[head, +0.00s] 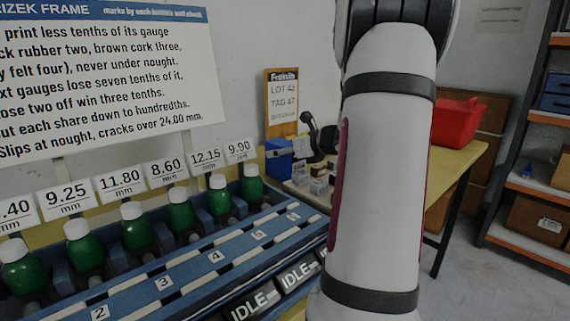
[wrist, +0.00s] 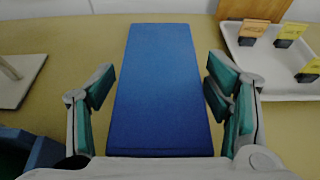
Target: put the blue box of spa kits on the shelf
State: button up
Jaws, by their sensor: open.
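A plain blue box (wrist: 160,90) fills the middle of the wrist view, on a yellow table. A small blue box (head: 279,162) shows in the head view, on the table below the lot sign; no label on it is readable. My gripper (wrist: 160,100) is open, with one finger on each side of the blue box and a gap showing at each side. The shelf (head: 530,188), with orange edges, stands at the far right.
A white tray (wrist: 250,82) with small tagged blocks lies right of the box. A red bin (head: 460,122) stands on the yellow table. Blue boxes (head: 556,88) and cartons (head: 538,218) occupy shelf levels. A rack of green bottles (head: 180,212) is at the left.

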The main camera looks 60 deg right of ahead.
jog(key=c, duration=1.5)
jog(key=shift+r, duration=0.2)
jog(key=shift+c, duration=0.9)
